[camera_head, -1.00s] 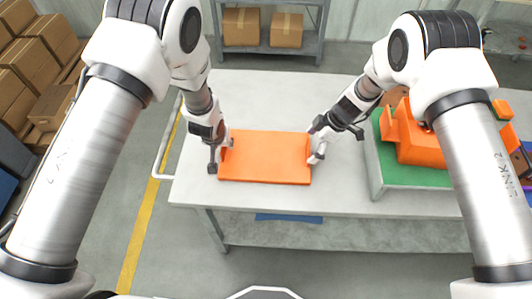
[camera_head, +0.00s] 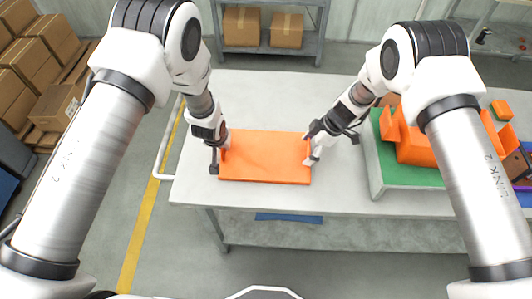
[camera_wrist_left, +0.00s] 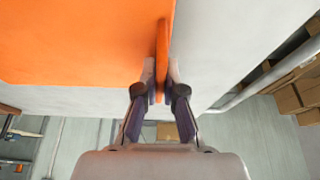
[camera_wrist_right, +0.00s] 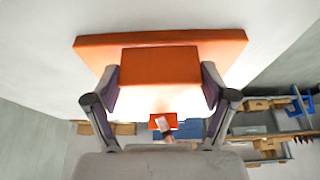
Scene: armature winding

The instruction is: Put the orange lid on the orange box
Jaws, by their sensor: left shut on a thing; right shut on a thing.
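The orange lid (camera_head: 264,158) lies as a flat panel on the grey table, with a small upright flange at each short end. My left gripper (camera_head: 220,154) is at its left end. In the left wrist view its fingers (camera_wrist_left: 161,85) are shut on the thin flange (camera_wrist_left: 162,50). My right gripper (camera_head: 312,148) is at the right end. In the right wrist view its fingers (camera_wrist_right: 160,85) are shut on the wide orange flange (camera_wrist_right: 158,68). An orange body (camera_head: 415,152), which appears to be the orange box, stands on a green-topped stand at the right, partly hidden by my right arm.
The green-topped stand (camera_head: 396,177) rises from the table at the right. The grey table (camera_head: 290,100) is clear behind the lid. A shelf (camera_head: 262,50) with cardboard boxes stands behind, and more boxes (camera_head: 58,105) are stacked at the left.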

